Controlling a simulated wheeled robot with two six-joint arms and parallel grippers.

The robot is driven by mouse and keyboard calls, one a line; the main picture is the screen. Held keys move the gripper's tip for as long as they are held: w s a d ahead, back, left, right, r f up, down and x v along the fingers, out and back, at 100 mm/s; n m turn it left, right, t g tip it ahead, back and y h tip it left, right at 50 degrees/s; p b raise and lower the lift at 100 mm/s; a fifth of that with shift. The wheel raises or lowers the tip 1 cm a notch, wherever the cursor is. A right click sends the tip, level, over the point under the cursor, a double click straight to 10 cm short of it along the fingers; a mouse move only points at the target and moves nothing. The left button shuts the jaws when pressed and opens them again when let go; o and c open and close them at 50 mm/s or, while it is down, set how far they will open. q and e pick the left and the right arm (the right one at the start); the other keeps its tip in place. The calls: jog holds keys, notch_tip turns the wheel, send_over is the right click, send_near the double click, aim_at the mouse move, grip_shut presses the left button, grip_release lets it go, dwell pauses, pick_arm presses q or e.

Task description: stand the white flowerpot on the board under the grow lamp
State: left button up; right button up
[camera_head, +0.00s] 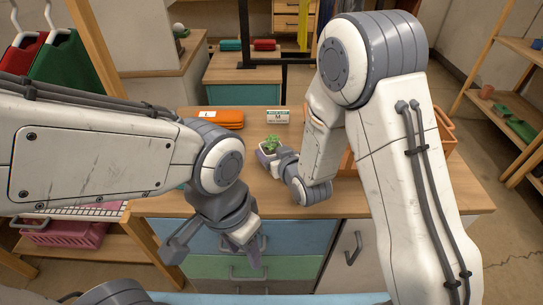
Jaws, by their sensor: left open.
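A small white flowerpot (265,147) with a green plant stands on or just above the wooden worktop, near its middle. My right gripper (267,159) is at the pot's near side, its fingers close against it. My own arm hides much of the gripper, so its grip on the pot is unclear. My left gripper (212,246) is open and empty, in front of the worktop's front edge and over the drawers. A black upright frame (245,35) stands behind the worktop; I cannot tell whether it belongs to the grow lamp. I cannot make out the board.
On the worktop (180,205) are an orange case (220,118) and a small sign (278,116). An orange crate (440,135) stands at its right, partly behind my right arm. Blue and green drawers (290,267) are below. Shelves (510,110) stand at the right.

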aim_at(272, 150)
jog(key=shift+c, duration=0.7)
notch_tip(272, 150, up, 18)
jog(key=p, duration=0.2)
jog(key=shift+d, duration=0.1)
